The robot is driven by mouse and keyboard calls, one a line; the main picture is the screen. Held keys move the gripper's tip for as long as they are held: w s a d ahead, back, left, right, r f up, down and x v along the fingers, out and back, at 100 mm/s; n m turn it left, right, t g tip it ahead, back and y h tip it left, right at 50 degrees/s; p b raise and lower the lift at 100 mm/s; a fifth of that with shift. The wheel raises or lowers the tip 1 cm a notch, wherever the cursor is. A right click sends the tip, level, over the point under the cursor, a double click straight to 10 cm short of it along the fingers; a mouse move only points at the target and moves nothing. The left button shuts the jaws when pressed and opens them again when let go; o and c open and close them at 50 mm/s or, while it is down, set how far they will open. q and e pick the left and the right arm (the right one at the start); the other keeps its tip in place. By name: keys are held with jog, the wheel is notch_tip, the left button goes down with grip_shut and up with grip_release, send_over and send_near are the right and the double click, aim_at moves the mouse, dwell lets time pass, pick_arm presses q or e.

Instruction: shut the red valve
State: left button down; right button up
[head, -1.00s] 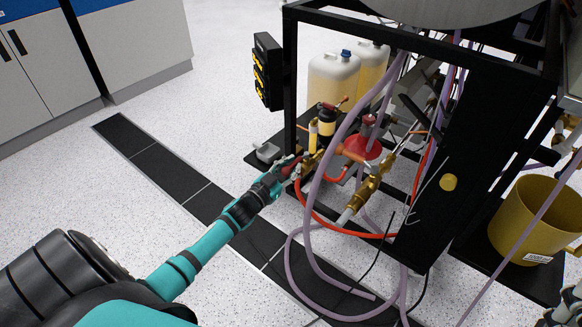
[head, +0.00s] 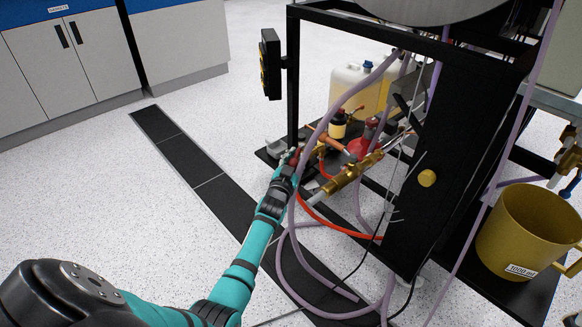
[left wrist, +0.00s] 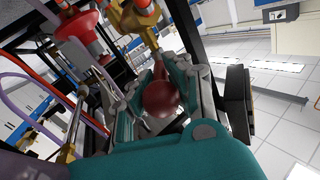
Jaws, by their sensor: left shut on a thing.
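The red valve handle (left wrist: 162,98) shows in the left wrist view as a dark red rounded knob, joined by a red stem to a brass fitting (left wrist: 138,14). My left gripper (left wrist: 158,92) is shut on it, with a teal and grey finger on each side. In the head view my left gripper (head: 291,160) is at the left front of the rig, beside the brass piping. There the gripper and a purple hose hide most of the handle. My right gripper is not in view.
A purple hose (head: 305,185) loops close to my left gripper. A black frame post (head: 292,80) stands just behind it. The floor at left is clear.

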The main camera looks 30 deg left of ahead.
pick_arm(q)
jog(key=shift+w+d+f+n+g+y+b, duration=0.1)
jog(key=shift+d+n+g+y+b, duration=0.2)
jog(key=shift+y, duration=0.25)
jog(key=shift+d+f+n+g+y+b, duration=0.1)
jog(key=shift+d+n+y+b, duration=0.05)
jog(key=shift+n+y, duration=0.35)
jog(key=shift+r, duration=0.1)
jog(key=c, duration=1.3)
grip_release()
jog(key=shift+o, duration=0.2)
notch_tip(320, 180, up, 10)
